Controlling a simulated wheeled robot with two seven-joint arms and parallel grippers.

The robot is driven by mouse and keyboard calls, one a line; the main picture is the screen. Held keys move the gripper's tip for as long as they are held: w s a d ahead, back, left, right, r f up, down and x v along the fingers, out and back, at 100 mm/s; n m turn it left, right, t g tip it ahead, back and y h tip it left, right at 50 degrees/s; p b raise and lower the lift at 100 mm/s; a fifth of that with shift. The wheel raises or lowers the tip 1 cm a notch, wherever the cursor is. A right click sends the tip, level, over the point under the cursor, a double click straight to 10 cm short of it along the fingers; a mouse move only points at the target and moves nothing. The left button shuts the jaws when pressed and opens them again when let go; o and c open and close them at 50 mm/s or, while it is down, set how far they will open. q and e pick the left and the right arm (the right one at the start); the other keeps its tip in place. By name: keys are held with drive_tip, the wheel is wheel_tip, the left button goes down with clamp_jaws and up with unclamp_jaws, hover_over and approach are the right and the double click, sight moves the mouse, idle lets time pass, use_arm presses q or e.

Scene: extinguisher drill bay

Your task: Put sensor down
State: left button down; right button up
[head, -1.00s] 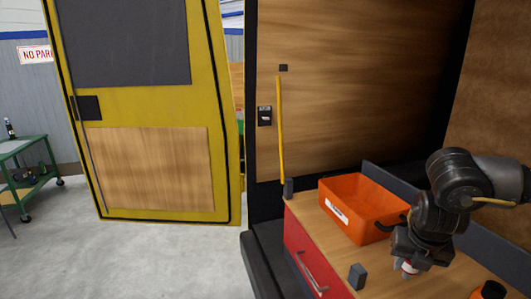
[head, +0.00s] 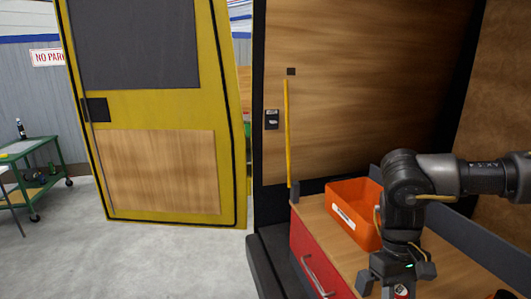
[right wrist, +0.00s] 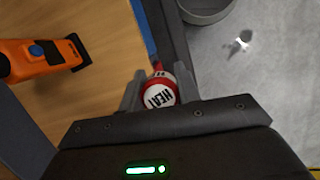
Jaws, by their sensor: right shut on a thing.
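The sensor (right wrist: 160,91), a round white and red piece marked HEAT, sits between the fingers of my right gripper (right wrist: 160,95) in the right wrist view. The gripper is shut on it, over the front edge region of the wooden counter top (right wrist: 100,100). In the head view my right gripper (head: 393,287) hangs low over the counter, with a bit of the sensor (head: 401,290) showing at the bottom edge. Whether the sensor touches the counter cannot be told. My left gripper is not in view.
An orange bin (head: 352,208) stands on the counter behind the gripper. An orange tool (right wrist: 35,58) lies on the counter in the right wrist view. Red drawers (head: 312,262) are below. A yellow door (head: 160,110) stands at left, with open floor before it.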

drive_tip(key=a+m, duration=0.1)
drive_tip(key=a, duration=0.1)
drive_tip(key=s+a+m, duration=0.1)
drive_tip(key=a, duration=0.2)
drive_tip(key=shift+s+f+y, duration=0.15)
drive_tip(key=shift+f+y, duration=0.05)
drive_tip(key=shift+y, duration=0.1)
drive_tip(key=shift+d, duration=0.2)
drive_tip(key=shift+a, duration=0.15)
